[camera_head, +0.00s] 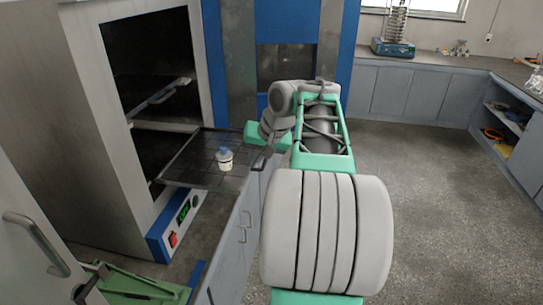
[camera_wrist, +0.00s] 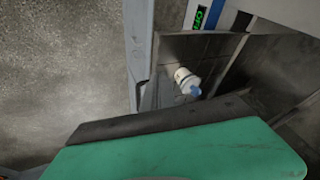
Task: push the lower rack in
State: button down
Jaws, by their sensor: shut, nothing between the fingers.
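The lower rack (camera_head: 190,165) is a dark sheet sticking out of the open oven (camera_head: 135,215), with its outer end beyond the oven's front. In the wrist view my gripper's dark finger (camera_wrist: 160,121) covers part of the rack's near edge.
An upper rack (camera_head: 160,93) sits inside the oven. The oven's panel has a red switch and green display (camera_head: 184,216). A grey counter (camera_head: 242,225) runs beneath the rack's outer end. Open floor (camera_head: 420,190) lies to the right.

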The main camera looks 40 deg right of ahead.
jog(key=s+d+r+m, duration=0.1)
jog(key=s+d, duration=0.1)
jog(key=d, duration=0.4)
jog(key=s+d+r+m, duration=0.1)
jog(key=s+d, duration=0.2)
jog(key=d, duration=0.4)
jog(key=w+a+f, duration=0.2)
jog(key=w+f, duration=0.7)
jog(key=shift+a+t+h+p, duration=0.25)
jog(key=shift+t+h+p, duration=0.05)
jog(key=shift+t+p, duration=0.1)
